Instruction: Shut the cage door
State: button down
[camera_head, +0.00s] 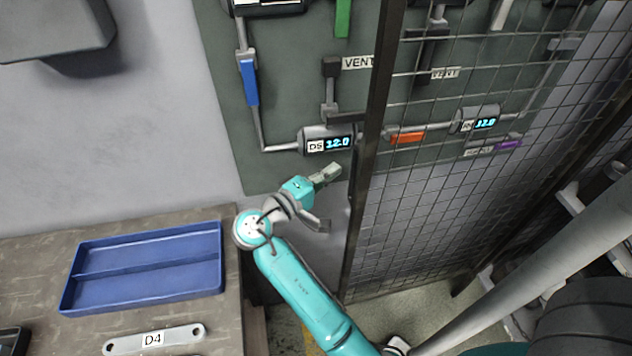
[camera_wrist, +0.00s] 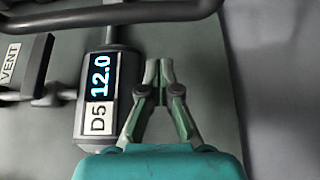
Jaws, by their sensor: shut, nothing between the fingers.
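The cage door appears to be the dark-framed wire mesh panel (camera_head: 377,110) on the right of the head view. Its upright frame edge runs from the top middle down to the floor, and its mesh stands in front of the right part of the wall panel. I cannot tell how far open it stands. My gripper (camera_head: 331,173) is left of that frame edge, just below the D5 gauge. In the wrist view my gripper (camera_wrist: 158,64) is shut and empty, its fingertips beside the D5 gauge. The mesh door is not clearly seen there.
The D5 gauge (camera_head: 328,142) reads 12.0 on the green wall panel (camera_head: 285,60), with pipes and a blue lever (camera_head: 249,82). Another gauge (camera_head: 476,121) shows behind the mesh. A bench (camera_head: 60,250) at lower left holds a blue tray (camera_head: 150,260) and a D4 bracket (camera_head: 153,339).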

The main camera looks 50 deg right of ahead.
jog(key=shift+s+a, duration=0.3)
jog(key=shift+s, duration=0.65)
jog(key=shift+s+a, duration=0.3)
jog(key=shift+s, duration=0.6)
